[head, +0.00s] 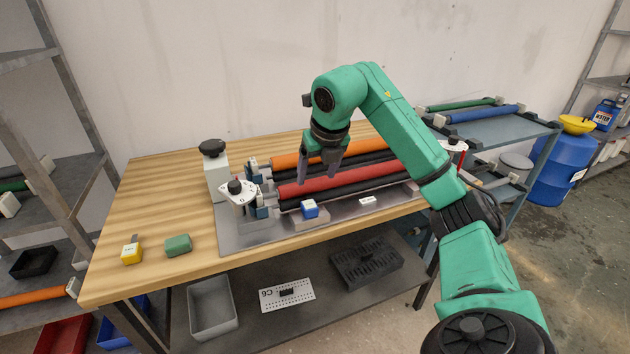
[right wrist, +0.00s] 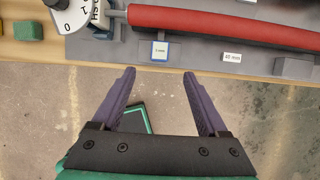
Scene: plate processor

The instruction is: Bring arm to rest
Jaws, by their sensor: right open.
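My right gripper (head: 318,172) is open and empty. In the head view it overlaps the plate processor's red roller (head: 345,179), with its fingers pointing down. In the right wrist view its two purple fingers (right wrist: 159,74) are spread apart with nothing between them, and the floor shows behind them. The red roller (right wrist: 230,22) and a small blue-and-white block (right wrist: 160,51) lie beyond the fingertips. The gap between gripper and machine is hard to judge. The right arm (head: 400,125) reaches in from the lower right, bent at the elbow. My left gripper is not in view.
An orange roller (head: 300,160) lies behind the red one. A grey bin (head: 212,308) sits on the lower shelf. A blue barrel (head: 562,170) stands at right.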

